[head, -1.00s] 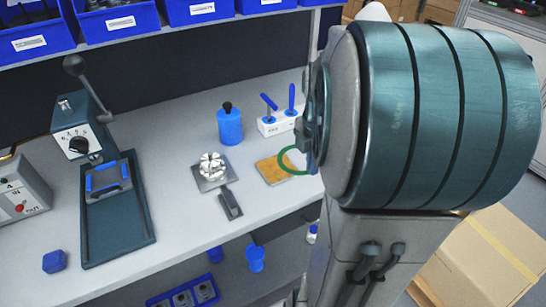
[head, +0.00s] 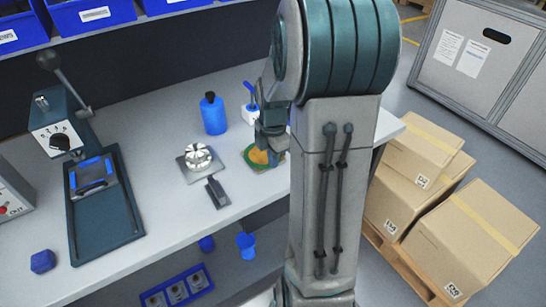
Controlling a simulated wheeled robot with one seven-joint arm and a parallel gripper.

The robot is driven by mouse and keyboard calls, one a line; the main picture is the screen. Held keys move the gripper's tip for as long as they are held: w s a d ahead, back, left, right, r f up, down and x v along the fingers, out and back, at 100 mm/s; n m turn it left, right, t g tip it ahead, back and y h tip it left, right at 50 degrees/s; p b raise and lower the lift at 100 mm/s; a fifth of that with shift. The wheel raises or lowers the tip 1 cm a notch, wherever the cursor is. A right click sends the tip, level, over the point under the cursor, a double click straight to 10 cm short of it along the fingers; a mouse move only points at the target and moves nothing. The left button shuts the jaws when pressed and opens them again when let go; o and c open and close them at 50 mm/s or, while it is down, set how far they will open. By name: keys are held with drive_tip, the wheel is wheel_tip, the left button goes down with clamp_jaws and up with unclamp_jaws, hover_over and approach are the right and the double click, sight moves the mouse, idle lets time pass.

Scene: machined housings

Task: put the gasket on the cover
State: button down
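The green ring gasket (head: 254,164) lies at or just over an orange-faced square plate with a grey edge (head: 248,158) on the bench. I take this plate to be the cover, though no label confirms it. My gripper (head: 268,152) points down directly over the plate, at the gasket. Its fingers are small and dark, and they hide part of the ring and plate. I cannot tell whether they still grip the gasket or whether the ring touches the plate.
Left of the plate are a round slotted metal fixture (head: 198,157) and a dark block (head: 217,193). A blue bottle (head: 214,115) and a white tool holder (head: 254,116) stand behind. A press (head: 100,195) stands further left. Boxes (head: 470,240) are on the floor at right.

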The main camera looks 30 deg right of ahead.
drive_tip(key=c, duration=2)
unclamp_jaws()
drive_tip(key=shift+f, duration=0.15)
drive_tip(key=o, duration=0.3)
wheel_tip(320, 180, up, 12)
drive_tip(key=s+a+m+t, duration=0.1)
drive_tip(key=s+a+m, duration=0.3)
drive_tip(key=m, duration=0.2)
drive_tip(key=s+a+m+t, duration=0.1)
drive_tip(key=s+a+m, duration=0.4)
drive_tip(key=m, duration=0.1)
drive_tip(key=s+a+m, duration=0.4)
drive_tip(key=a+m, duration=0.1)
drive_tip(key=m, duration=0.1)
drive_tip(key=shift+s+f+m+t+p, duration=0.15)
drive_tip(key=shift+f+m+t+p, duration=0.15)
drive_tip(key=shift+f+t+p, duration=0.1)
